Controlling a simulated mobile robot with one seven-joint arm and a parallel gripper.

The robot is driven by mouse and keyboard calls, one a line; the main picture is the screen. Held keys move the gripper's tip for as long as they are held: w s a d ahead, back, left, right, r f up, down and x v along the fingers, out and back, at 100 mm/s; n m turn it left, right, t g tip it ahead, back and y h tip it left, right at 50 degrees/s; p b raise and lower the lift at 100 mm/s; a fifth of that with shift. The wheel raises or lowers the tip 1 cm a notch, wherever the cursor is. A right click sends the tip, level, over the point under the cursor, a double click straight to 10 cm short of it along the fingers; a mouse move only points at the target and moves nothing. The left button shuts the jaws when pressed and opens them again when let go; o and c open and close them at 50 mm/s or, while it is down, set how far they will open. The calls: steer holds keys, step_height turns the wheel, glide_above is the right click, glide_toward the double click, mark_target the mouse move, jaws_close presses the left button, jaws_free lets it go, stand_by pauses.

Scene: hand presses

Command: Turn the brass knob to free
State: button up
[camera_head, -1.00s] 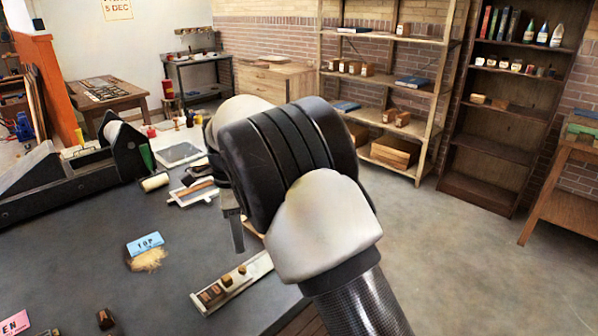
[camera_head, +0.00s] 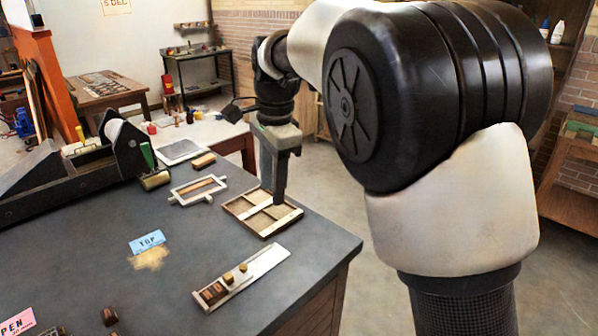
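A pale metal composing stick (camera_head: 262,270) lies near the front right of the dark table, with dark type blocks at its left end. Two small brass-coloured pieces stand on it: one (camera_head: 243,267) near the middle and one (camera_head: 228,278) beside it. I cannot tell which is the knob, or how it is turned. My gripper (camera_head: 274,196) points down behind the stick, over a shallow wooden tray (camera_head: 240,208) with compartments, apart from the brass pieces. One finger largely covers the other, so its opening is unclear. I see nothing held.
A blue card (camera_head: 147,241) reading TOP lies left of the stick, by a tan patch. A pink card (camera_head: 17,323) is at the lower left. A white frame (camera_head: 198,190) and a black press (camera_head: 70,170) stand farther back. The table's right edge is close to the stick.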

steer(key=s+d+r+n, duration=0.1)
steer(key=s+d+r, duration=0.1)
steer(key=d, duration=0.3)
steer(key=shift+s+d+r+n+t+p, duration=0.3)
steer(key=shift+d+r+n+p, duration=0.1)
steer(key=shift+r, duration=0.5)
steer(key=shift+a, duration=0.1)
steer(key=s+d+r+n+t+p, duration=0.15)
steer(key=s+d+r+n, duration=0.25)
steer(key=s+d, duration=0.5)
steer(key=s+d+f+n+t, duration=0.1)
steer(key=s+d+f+n, duration=0.1)
steer(key=s+d, duration=0.2)
steer(key=s+d+f+n+t, duration=0.1)
steer(key=s+d+n+t, duration=0.1)
steer(key=s, duration=0.5)
steer(key=d+n, duration=0.1)
steer(key=d, duration=0.1)
steer(key=shift+s+d+f+h+p, duration=0.3)
steer(key=shift+s+f+h+p, duration=0.05)
steer(key=shift+h+p, duration=0.05)
